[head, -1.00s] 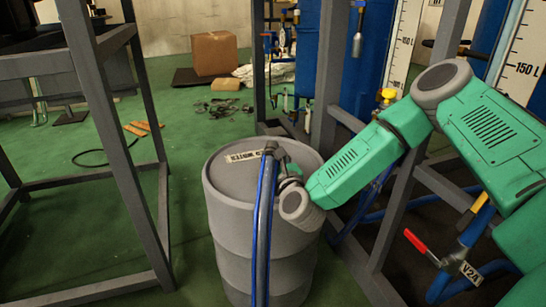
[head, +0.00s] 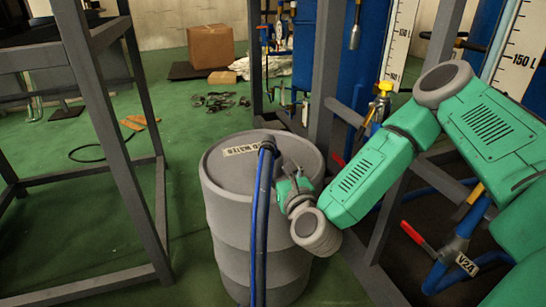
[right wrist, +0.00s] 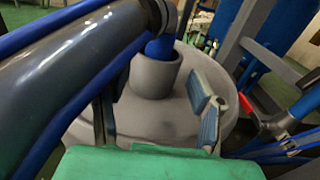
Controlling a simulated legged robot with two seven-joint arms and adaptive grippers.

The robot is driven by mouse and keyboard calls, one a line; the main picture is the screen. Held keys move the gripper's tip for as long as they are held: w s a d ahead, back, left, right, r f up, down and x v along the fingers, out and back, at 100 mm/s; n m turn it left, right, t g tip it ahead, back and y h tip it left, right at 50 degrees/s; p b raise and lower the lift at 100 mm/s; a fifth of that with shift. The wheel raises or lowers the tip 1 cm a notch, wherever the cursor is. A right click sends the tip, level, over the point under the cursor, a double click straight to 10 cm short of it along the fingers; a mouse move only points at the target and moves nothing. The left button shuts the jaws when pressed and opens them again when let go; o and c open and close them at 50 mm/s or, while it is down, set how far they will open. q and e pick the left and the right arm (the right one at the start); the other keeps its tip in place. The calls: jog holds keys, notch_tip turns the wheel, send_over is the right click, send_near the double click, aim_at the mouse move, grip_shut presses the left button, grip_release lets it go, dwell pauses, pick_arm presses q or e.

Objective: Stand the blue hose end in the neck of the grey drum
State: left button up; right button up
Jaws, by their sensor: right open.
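The grey drum (head: 228,190) stands upright on the floor in the middle of the head view. The blue hose (head: 262,215) bends over its top and hangs down its front. In the right wrist view the blue hose end (right wrist: 160,47) points down into the drum's grey neck (right wrist: 155,76), and its tip is hidden inside the rim. My right gripper (head: 285,173) is at the right of the drum top, apart from the hose. In the wrist view its open fingers (right wrist: 155,112) lie either side in front of the neck, with nothing between them. My left gripper is out of view.
A grey steel frame (head: 110,150) stands left of the drum, and another upright (head: 325,90) stands close behind it at the right. A red-handled valve (head: 413,234) and blue pipes lie low at the right.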

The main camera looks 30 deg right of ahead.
jog(key=v, duration=0.4)
jog(key=shift+r, duration=0.2)
jog(key=shift+a, duration=0.1)
jog(key=s+a+f+n+g+y, duration=0.35)
jog(key=a+f+n+y, duration=0.25)
jog(key=a+f+n, duration=0.55)
jog(key=s+f+n+g+y, duration=0.2)
jog(key=s+f+n+g, duration=0.75)
jog(key=s+n, duration=0.7)
jog(key=s+d+f+n+g+h, duration=0.4)
jog(key=s+n, duration=0.3)
jog(key=n, duration=0.4)
notch_tip(320, 180, up, 18)
jog(key=d+y+p, duration=0.1)
jog(key=d+p, duration=0.1)
jog(key=p, duration=1.6)
jog(key=shift+s+n, duration=0.35)
jog(key=shift+n, duration=0.05)
